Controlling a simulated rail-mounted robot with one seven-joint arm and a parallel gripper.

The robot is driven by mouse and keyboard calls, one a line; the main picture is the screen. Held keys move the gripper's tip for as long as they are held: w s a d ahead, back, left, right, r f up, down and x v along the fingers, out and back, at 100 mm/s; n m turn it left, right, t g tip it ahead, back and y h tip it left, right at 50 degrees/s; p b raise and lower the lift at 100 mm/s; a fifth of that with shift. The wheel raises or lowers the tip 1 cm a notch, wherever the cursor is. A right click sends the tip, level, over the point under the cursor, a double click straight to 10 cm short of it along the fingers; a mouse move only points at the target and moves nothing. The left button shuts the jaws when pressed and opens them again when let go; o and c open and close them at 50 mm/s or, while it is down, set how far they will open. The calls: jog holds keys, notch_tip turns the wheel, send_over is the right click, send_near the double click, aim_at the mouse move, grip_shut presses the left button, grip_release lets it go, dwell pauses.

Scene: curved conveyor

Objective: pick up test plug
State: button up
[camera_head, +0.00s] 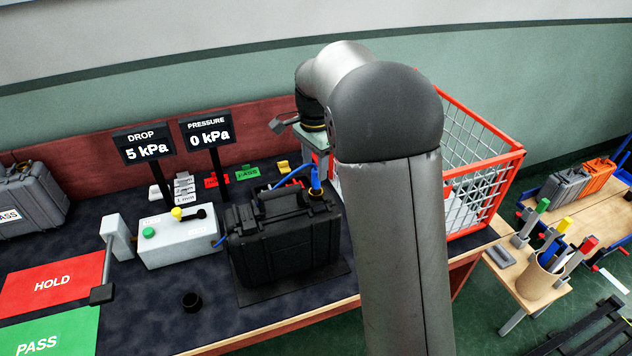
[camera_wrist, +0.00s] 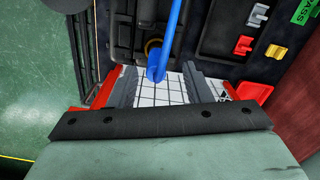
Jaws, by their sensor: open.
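The test plug appears to be the blue upright piece (camera_head: 315,178) at the right end of the black case (camera_head: 285,245), with a blue hose running to it. In the wrist view the blue plug (camera_wrist: 157,66) stands by a brass-coloured ring on the case's edge. My gripper (camera_wrist: 160,72) is open, with one grey finger on each side of the plug's lower end in the picture. I see no contact, and the height gap is hard to judge. In the head view my arm hides most of the gripper.
A red wire basket (camera_head: 482,150) stands close behind my arm. A white control box (camera_head: 178,240) with green and yellow buttons is left of the case. DROP (camera_head: 143,145) and PRESSURE (camera_head: 207,130) signs stand behind. Red HOLD (camera_head: 52,283) and green PASS (camera_head: 45,335) areas lie left.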

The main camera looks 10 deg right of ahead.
aim_at(316, 180)
jog(key=f, duration=0.2)
jog(key=f+p, duration=0.1)
jog(key=f, duration=0.2)
jog(key=shift+s+d, duration=0.1)
jog(key=shift+s, duration=0.1)
grip_shut()
jog(key=shift+r, duration=0.1)
